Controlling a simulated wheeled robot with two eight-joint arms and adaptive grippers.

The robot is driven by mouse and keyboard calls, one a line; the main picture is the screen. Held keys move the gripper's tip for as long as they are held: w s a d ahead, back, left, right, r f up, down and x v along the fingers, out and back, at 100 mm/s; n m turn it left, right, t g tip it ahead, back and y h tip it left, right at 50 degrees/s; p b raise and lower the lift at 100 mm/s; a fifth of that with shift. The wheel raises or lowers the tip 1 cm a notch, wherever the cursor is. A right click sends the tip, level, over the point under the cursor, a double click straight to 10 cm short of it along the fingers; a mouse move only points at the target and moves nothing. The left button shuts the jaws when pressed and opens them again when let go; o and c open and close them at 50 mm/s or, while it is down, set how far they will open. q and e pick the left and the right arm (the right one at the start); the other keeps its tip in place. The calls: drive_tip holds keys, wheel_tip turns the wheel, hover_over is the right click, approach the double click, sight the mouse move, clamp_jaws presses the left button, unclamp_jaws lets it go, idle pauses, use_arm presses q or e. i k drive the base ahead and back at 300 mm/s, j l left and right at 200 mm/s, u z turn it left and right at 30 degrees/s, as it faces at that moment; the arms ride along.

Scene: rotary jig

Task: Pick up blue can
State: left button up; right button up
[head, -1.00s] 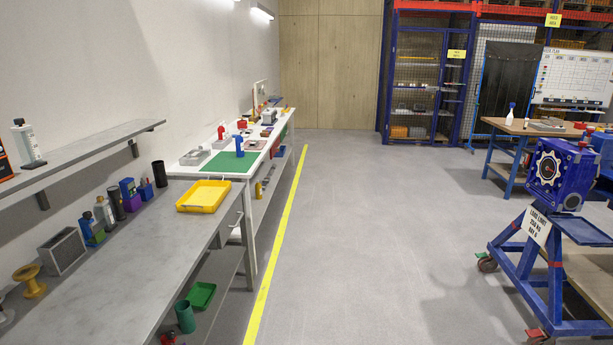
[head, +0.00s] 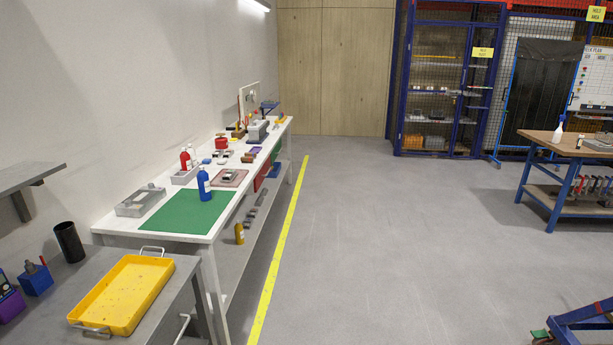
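A blue bottle-like container (head: 204,186) with a pale label stands upright on the white workbench (head: 115,227), at the far edge of a green mat (head: 188,214). It is the closest match to a blue can that I see; whether it is the can I cannot tell. A small blue item (head: 206,162) lies farther back on the bench, too small to tell. Neither of my grippers is in view.
A yellow tray (head: 123,296) sits on the grey bench at the near left, beside a black cylinder (head: 69,242). Red bottles (head: 187,158) and a grey tray (head: 140,201) are on the white bench. Clear floor lies right of the yellow line (head: 281,240).

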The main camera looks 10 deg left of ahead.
sight(203, 179)
drive_tip(key=i+l, duration=0.1)
drive_tip(key=i, duration=2.25)
drive_tip(key=j+u, duration=0.05)
drive_tip(key=j, duration=0.05)
